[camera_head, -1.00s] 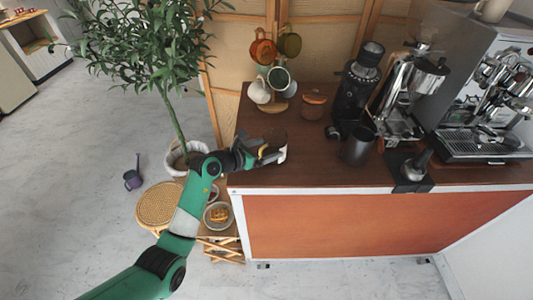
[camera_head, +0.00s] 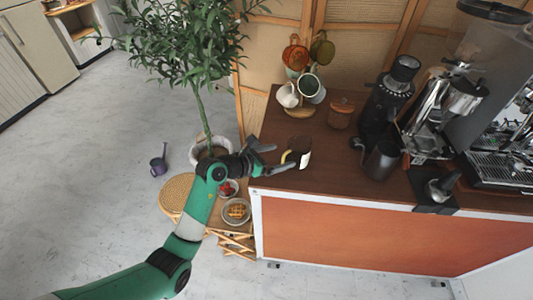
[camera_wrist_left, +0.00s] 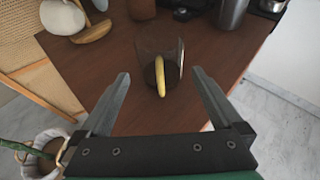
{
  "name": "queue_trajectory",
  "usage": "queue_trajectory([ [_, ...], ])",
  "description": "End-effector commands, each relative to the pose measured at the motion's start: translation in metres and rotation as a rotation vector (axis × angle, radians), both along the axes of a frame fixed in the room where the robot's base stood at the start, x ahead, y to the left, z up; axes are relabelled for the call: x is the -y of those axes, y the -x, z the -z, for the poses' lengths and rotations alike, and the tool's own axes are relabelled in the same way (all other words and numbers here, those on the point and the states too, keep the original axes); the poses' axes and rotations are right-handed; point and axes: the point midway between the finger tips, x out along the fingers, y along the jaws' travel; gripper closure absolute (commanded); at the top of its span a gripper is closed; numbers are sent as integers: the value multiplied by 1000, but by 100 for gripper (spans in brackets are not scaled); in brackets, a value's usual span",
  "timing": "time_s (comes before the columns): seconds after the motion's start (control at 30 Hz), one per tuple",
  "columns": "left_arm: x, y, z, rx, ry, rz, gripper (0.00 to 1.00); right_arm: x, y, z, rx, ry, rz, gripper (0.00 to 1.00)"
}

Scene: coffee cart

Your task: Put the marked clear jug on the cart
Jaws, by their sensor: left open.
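The clear jug (camera_head: 304,157) stands upright on the dark wooden cart top (camera_head: 325,178), near its left end. It has a pale yellow handle and a light patch on its side. In the left wrist view, the jug (camera_wrist_left: 172,62) is ahead, with its handle toward me. My left gripper (camera_head: 279,157) is open and empty, just left of the jug. In the left wrist view, its fingertips (camera_wrist_left: 161,76) are spread on either side of the handle's line, apart from the jug. My right gripper is not in view.
A mug tree (camera_head: 309,85) and a lidded brown pot (camera_head: 341,113) stand behind the jug. A dark metal cup (camera_head: 381,161), grinder and espresso machine stand to the right. A potted plant, round stool (camera_head: 177,192) and small shelf with bowls (camera_head: 236,211) are left of the cart.

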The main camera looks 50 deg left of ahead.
Motion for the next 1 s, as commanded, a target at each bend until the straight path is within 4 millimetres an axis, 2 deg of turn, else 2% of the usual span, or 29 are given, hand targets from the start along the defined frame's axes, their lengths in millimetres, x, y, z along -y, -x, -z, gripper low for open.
queue_trajectory([
  [0.03,-1,13,-11,0,0,-3,0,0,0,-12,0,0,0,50],
  [0.1,-1,28,-16,0,0,-3,0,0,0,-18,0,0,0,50],
  [0.3,-1,56,-25,-1,0,-1,0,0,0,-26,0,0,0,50],
  [0.67,-1,61,-25,-1,-1,1,0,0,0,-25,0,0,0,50],
  [0.77,3,57,-33,28,8,10,0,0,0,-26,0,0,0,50],
  [0.87,21,44,-72,158,52,50,0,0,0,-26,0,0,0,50],
  [0.97,57,32,-153,417,169,138,0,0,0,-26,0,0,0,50],
  [1.0,75,34,-195,543,244,185,0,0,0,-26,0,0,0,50],
])
